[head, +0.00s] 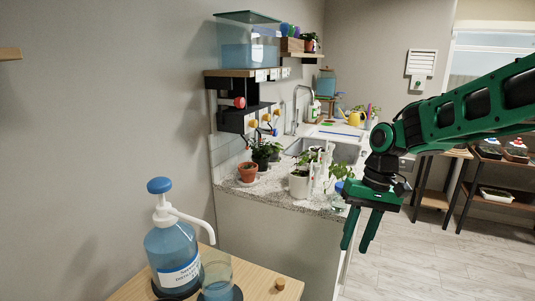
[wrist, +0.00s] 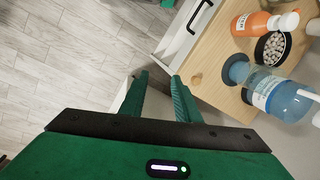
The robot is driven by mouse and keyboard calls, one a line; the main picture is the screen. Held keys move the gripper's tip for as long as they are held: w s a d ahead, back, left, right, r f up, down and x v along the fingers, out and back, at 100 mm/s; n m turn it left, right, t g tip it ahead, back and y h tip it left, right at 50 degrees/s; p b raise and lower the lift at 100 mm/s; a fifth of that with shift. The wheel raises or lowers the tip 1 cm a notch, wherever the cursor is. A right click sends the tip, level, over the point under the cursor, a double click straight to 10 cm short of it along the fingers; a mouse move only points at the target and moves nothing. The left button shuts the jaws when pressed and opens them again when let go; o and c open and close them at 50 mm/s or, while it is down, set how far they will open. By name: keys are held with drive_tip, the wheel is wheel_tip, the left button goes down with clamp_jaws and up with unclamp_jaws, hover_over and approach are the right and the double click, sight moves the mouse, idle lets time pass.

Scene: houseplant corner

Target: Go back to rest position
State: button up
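My gripper (head: 355,246) hangs from the green arm at the right of the head view, fingers pointing down. It is in front of the near end of the counter. In the wrist view my gripper (wrist: 158,78) shows two green fingers apart with nothing between them. It is open and empty. The fingers appear above the floor beside the edge of a wooden tabletop (wrist: 215,90); they do not visibly touch anything.
A blue pump bottle (head: 172,250) and a glass (head: 216,274) stand on the wooden table at front left. Potted plants line the speckled counter (head: 310,205) near my gripper. An orange bottle (wrist: 262,24) lies in the wrist view.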

drive_tip(key=s+d+m+h, duration=0.1)
drive_tip(key=s+d+m, duration=0.2)
drive_tip(key=s+d, duration=0.6)
drive_tip(key=s+d+m+t+h, duration=0.1)
drive_tip(key=s+d+m, duration=0.2)
drive_tip(key=s+d, duration=0.7)
drive_tip(key=s+f, duration=0.1)
drive_tip(key=s, duration=0.5)
drive_tip(key=shift+d, duration=0.15)
drive_tip(key=shift+w+f, duration=0.2)
drive_tip(key=shift+w, duration=0.5)
